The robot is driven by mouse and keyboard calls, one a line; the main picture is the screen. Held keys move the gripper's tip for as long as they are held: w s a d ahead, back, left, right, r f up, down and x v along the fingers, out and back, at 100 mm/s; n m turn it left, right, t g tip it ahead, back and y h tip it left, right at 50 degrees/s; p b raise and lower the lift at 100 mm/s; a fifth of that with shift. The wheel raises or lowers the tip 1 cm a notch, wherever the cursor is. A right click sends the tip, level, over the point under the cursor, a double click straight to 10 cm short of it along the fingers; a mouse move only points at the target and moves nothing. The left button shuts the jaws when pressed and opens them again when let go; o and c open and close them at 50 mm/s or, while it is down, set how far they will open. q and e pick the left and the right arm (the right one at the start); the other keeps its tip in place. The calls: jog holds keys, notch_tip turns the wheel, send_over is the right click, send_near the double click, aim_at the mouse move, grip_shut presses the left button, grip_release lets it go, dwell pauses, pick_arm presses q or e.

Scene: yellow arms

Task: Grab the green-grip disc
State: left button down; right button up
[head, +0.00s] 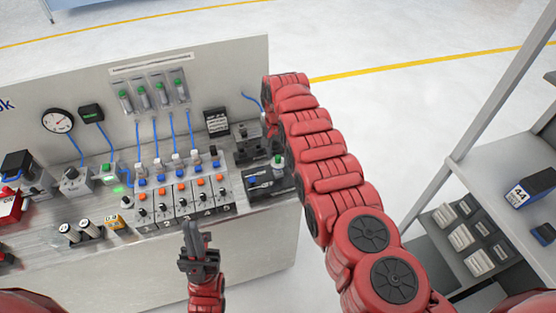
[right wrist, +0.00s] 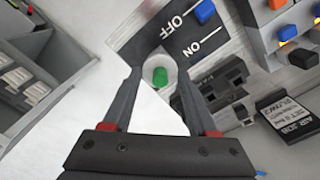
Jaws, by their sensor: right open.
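The green-grip disc (head: 278,162) shows as a small green grip on a pale stem, at the black unit on the panel's right end. In the right wrist view the green grip (right wrist: 160,76) lies between the two fingertips as seen by the camera. My right gripper (right wrist: 160,80) is open, with a finger on either side of the grip; I cannot tell how far off in depth it is. In the head view my right arm hides its own gripper. My left gripper (head: 193,238) hovers in front of the bench's front edge; its fingers are seen nearly edge-on.
A black ON/OFF plate (right wrist: 180,35) lies close beyond the fingertips. A row of switches with orange knobs (head: 182,188) sits left of the black unit. A black labelled block (head: 216,122) stands behind. A shelf rack (head: 490,130) stands at the right, with open floor between.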

grip_shut()
jog(key=shift+r, duration=0.15)
dwell(0.4)
